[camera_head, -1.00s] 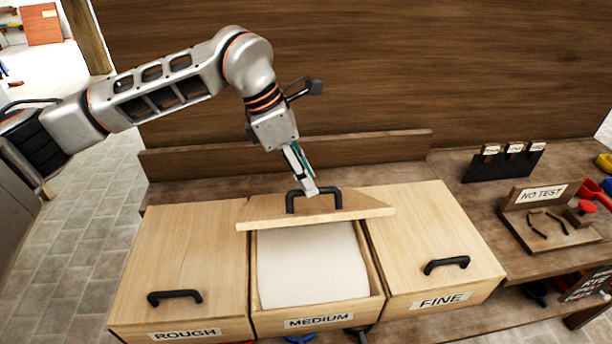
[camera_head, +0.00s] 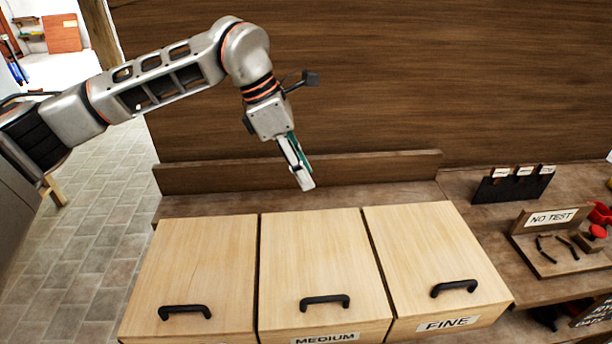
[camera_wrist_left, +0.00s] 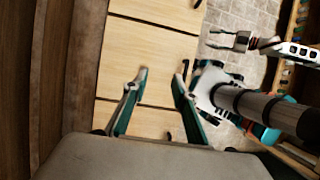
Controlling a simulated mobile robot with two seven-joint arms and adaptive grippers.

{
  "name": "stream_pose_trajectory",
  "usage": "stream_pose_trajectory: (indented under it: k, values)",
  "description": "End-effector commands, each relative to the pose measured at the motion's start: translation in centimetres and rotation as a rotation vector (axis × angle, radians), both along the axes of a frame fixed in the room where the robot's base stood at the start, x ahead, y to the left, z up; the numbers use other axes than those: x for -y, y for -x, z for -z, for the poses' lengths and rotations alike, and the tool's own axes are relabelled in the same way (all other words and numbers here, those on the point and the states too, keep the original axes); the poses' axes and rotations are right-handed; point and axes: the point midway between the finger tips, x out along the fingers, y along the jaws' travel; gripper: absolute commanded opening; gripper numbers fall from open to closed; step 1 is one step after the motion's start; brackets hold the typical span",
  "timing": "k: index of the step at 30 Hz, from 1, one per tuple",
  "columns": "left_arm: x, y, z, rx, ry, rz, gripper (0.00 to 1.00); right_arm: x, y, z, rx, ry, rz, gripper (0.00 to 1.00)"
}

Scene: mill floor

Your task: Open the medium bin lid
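The medium bin lid (camera_head: 312,250) is pale wood and lies shut on the middle bin. Its black handle (camera_head: 325,302) sits near the front edge, above the MEDIUM label (camera_head: 325,338). My left gripper (camera_head: 305,187) is above the back of the bins, apart from the lid and handle. In the left wrist view its two fingers (camera_wrist_left: 160,80) are spread with nothing between them, and the medium lid (camera_wrist_left: 143,52) shows beyond them. My right gripper (camera_wrist_left: 222,39) shows small in that view, its fingers apart and empty; it is outside the head view.
The rough bin lid (camera_head: 195,265) and fine bin lid (camera_head: 430,245) are shut on either side. A low wooden ledge (camera_head: 360,168) runs behind the bins. A NO TEST stand (camera_head: 555,240) and dark card rack (camera_head: 512,187) stand on the right bench. Space above the lids is clear.

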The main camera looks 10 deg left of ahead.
Motion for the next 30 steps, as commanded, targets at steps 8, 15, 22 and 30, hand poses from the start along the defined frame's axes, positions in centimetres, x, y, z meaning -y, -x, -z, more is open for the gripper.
stream_pose_trajectory:
  k: [8, 15, 22, 30]
  values:
    - [-0.8, -0.5, -1.5, 0.001, 0.0, 0.0, 0.28, 0.0, 0.0, 0.1, -0.001, 0.0, 0.0, 0.4]
    - [-1.1, -0.6, -1.9, -0.001, 0.0, 0.0, 0.28, 0.0, 0.0, 0.1, -0.001, 0.0, 0.0, 0.4]
    - [-1.1, -0.5, -1.9, -0.001, 0.0, 0.0, 0.28, 0.0, 0.0, 0.1, -0.001, 0.0, 0.0, 0.4]
    - [-1.1, -0.5, -1.9, -0.002, 0.001, 0.001, 0.28, 0.0, 0.0, 0.1, -0.001, 0.0, 0.0, 0.4]
